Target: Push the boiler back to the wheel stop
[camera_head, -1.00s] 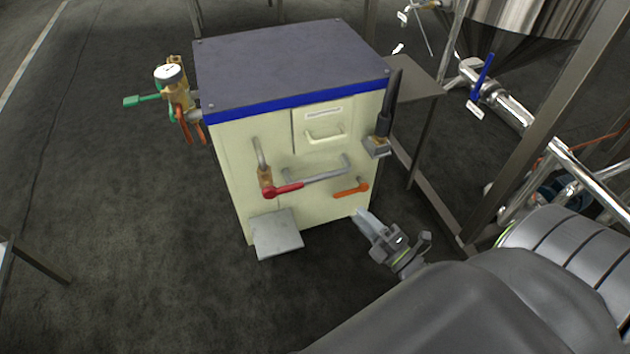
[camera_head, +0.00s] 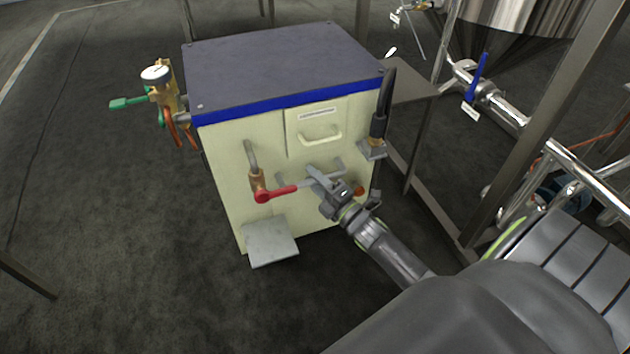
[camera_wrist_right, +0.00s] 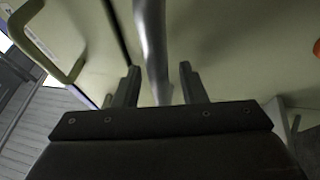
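The boiler (camera_head: 222,165) is a cream box with a dark top and a blue band, standing on the dark floor in the head view. A grey bar handle (camera_wrist_right: 152,35) is on its front. My right gripper (camera_head: 320,178) is at this front, beside the red lever (camera_head: 275,193). In the right wrist view, my right gripper (camera_wrist_right: 160,72) is open, with the bar between its two fingers and gaps on both sides. My left gripper is out of view. I cannot make out the wheel stop.
A gauge (camera_head: 157,75) with valves and a green lever (camera_head: 130,102) sticks out on the boiler's left. A metal frame (camera_head: 520,130) and a steel tank (camera_head: 530,25) stand at the right. A grey step plate (camera_head: 270,243) juts out low in front.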

